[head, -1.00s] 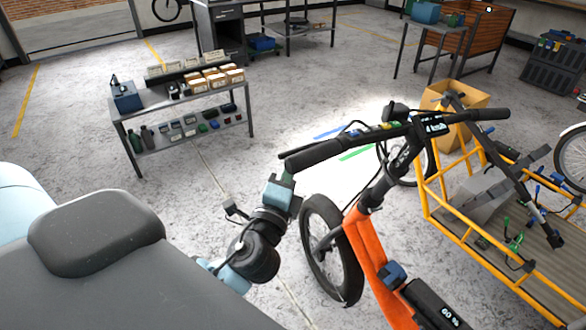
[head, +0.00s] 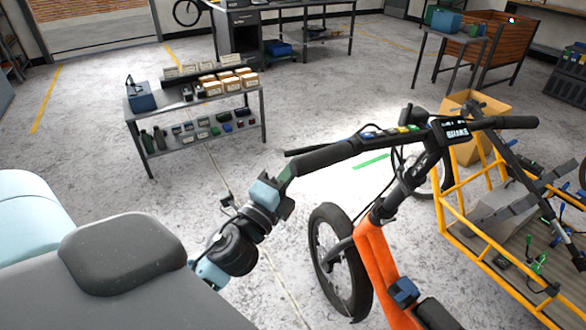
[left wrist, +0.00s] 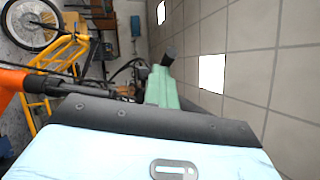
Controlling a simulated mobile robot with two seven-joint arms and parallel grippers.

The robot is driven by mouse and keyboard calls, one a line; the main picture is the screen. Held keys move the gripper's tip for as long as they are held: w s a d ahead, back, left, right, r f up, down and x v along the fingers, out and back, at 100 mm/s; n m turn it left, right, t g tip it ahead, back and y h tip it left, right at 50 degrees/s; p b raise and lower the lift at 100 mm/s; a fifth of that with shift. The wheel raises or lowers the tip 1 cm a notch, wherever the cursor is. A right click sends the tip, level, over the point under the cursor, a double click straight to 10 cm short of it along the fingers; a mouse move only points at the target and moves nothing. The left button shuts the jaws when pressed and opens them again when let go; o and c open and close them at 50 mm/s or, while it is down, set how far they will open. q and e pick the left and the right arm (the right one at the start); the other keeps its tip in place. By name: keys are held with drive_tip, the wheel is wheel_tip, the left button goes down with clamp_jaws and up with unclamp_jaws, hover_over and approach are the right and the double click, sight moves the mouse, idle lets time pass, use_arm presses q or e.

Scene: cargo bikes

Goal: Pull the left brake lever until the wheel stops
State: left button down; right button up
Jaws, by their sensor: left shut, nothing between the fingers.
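The orange bike's handlebar carries a black left grip (head: 325,156). A thin dark lever (head: 298,152) runs along the grip's far side. The display (head: 456,132) at the handlebar's middle reads "BRAKE". My left gripper (head: 286,174), with pale green fingers, is shut and empty at the outer end of the left grip; whether it touches the lever is unclear. In the left wrist view its fingers (left wrist: 172,90) are together, with a dark bar end just beyond. A black-tyred wheel (head: 340,262) stands below the handlebar; whether it turns cannot be told. My right gripper is out of view.
A yellow-framed cargo bed (head: 470,237) and a cardboard box (head: 478,108) are at the right. A grey shelf table (head: 195,100) with small parts stands at the back left. Open concrete floor lies between.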

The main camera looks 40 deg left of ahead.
use_arm(q)
drive_tip(key=shift+a+r, duration=0.15)
drive_tip(key=shift+r, duration=0.25)
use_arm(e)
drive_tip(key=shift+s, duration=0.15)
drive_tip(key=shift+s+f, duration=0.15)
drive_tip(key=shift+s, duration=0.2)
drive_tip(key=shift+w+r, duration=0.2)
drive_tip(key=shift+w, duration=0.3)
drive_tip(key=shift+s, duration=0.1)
